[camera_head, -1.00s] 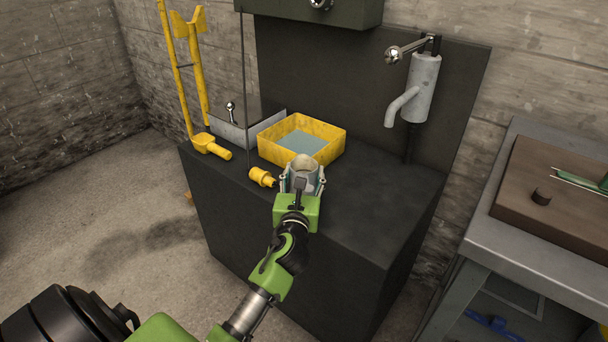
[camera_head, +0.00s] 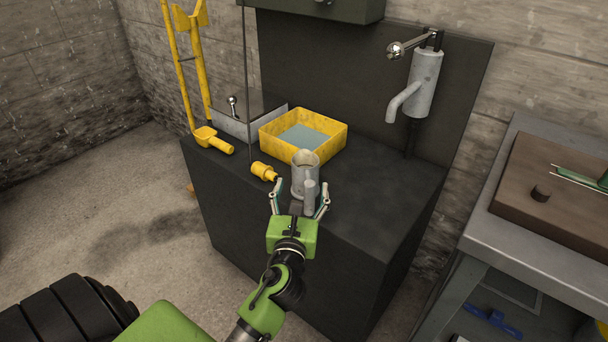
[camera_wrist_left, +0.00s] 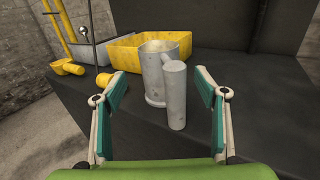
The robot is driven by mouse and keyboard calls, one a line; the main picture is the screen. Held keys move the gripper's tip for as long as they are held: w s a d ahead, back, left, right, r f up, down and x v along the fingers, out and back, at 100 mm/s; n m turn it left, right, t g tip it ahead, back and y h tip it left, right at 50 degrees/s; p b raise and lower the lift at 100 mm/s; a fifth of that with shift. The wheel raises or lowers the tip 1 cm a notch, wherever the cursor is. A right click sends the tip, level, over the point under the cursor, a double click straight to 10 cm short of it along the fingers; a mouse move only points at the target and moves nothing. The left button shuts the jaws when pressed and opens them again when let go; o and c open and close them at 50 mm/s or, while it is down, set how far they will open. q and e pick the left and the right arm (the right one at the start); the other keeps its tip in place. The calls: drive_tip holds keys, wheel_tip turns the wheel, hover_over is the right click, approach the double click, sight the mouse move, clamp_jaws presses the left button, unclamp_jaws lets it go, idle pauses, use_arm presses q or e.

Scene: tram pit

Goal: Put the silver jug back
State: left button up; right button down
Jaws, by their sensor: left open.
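The silver jug (camera_head: 304,172) stands upright on the dark cabinet top (camera_head: 368,200), in front of the yellow tray. Its handle faces my gripper. In the left wrist view the jug (camera_wrist_left: 154,75) shows ahead, with its thick handle (camera_wrist_left: 175,97) on the near right side. My left gripper (camera_head: 299,198) is open on the near side of the jug. Its green-padded fingers (camera_wrist_left: 160,98) are spread wide to both sides, apart from the jug. The right gripper is not in view.
A yellow tray (camera_head: 338,143) with a grey-blue bottom stands behind the jug. A yellow fitting (camera_head: 264,171) lies just left of it. A grey spout (camera_head: 421,88) hangs at the back wall. The cabinet top right of the jug is clear. A grey workbench (camera_head: 478,238) stands at the right.

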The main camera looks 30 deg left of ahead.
use_arm(q)
drive_tip(key=s+d+f+n+g+h, duration=0.25)
drive_tip(key=s+f+n+g, duration=0.35)
drive_tip(key=s+f+n, duration=0.8)
drive_tip(key=s+d+f+n+g+h, duration=0.3)
drive_tip(key=s+d+n, duration=0.2)
drive_tip(key=s+n, duration=0.1)
drive_tip(key=s+d+f+n+g+h, duration=0.3)
drive_tip(key=s+d+n, duration=0.3)
drive_tip(key=n, duration=0.3)
drive_tip(key=shift+s+d+g, duration=0.2)
drive_tip(key=shift+d+g, duration=0.1)
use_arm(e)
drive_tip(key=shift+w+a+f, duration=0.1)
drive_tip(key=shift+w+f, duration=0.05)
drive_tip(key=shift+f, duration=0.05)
use_arm(q)
drive_tip(key=shift+f, duration=0.1)
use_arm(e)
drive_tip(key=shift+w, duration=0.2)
